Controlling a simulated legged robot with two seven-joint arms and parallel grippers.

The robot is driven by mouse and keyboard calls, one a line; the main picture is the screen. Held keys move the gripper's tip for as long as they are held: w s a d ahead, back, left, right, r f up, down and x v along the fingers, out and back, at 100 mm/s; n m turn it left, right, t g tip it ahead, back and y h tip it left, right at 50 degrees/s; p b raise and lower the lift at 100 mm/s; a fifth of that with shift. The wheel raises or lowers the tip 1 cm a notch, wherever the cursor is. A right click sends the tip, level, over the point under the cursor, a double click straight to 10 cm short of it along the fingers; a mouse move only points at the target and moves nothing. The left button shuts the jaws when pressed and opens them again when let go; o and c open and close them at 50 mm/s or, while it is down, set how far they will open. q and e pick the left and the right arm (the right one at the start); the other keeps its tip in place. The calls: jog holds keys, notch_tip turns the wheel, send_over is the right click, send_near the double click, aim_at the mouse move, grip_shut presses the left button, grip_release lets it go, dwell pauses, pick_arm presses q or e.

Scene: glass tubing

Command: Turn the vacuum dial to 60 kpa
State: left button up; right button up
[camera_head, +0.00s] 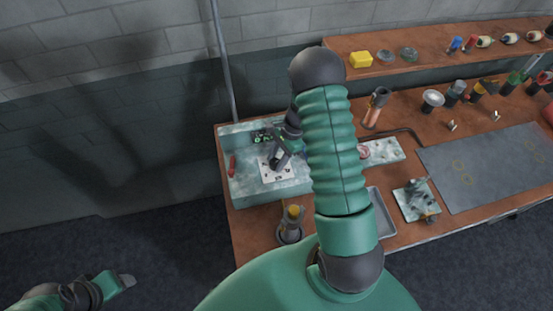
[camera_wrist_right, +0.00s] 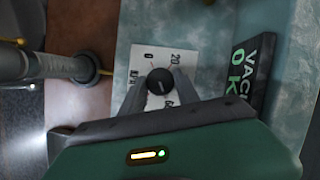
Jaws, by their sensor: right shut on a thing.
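The vacuum box (camera_head: 243,190) is a pale green marbled unit on the left end of the bench. Its white dial plate (camera_head: 268,176) faces up and also shows in the right wrist view (camera_wrist_right: 139,60), with the marks 0, 20 and 60 legible. The round black dial knob (camera_wrist_right: 160,82) sits between the fingers of my right gripper (camera_wrist_right: 158,92), which is shut on it. My left gripper (camera_head: 122,282) is low at the left, away from the bench.
A red switch (camera_head: 232,165) is on the box's left side. A burner-like tool (camera_head: 290,224) stands in front of the box. A grey tray (camera_head: 382,214) and a small marbled stand (camera_head: 416,203) are further right. A grey mat (camera_head: 490,165) lies clear.

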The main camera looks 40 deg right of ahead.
grip_shut()
jog(key=shift+w+f, duration=0.1)
jog(key=shift+n, duration=0.3)
jog(key=o, duration=0.7)
grip_release()
jog(key=o, duration=0.4)
jog(key=shift+d, duration=0.1)
jog(key=w+b+v, duration=0.1)
jog(key=b+v, duration=0.2)
jog(key=v, duration=1.3)
jog(key=shift+s+d+r+b, duration=0.2)
jog(key=shift+r+b, duration=0.2)
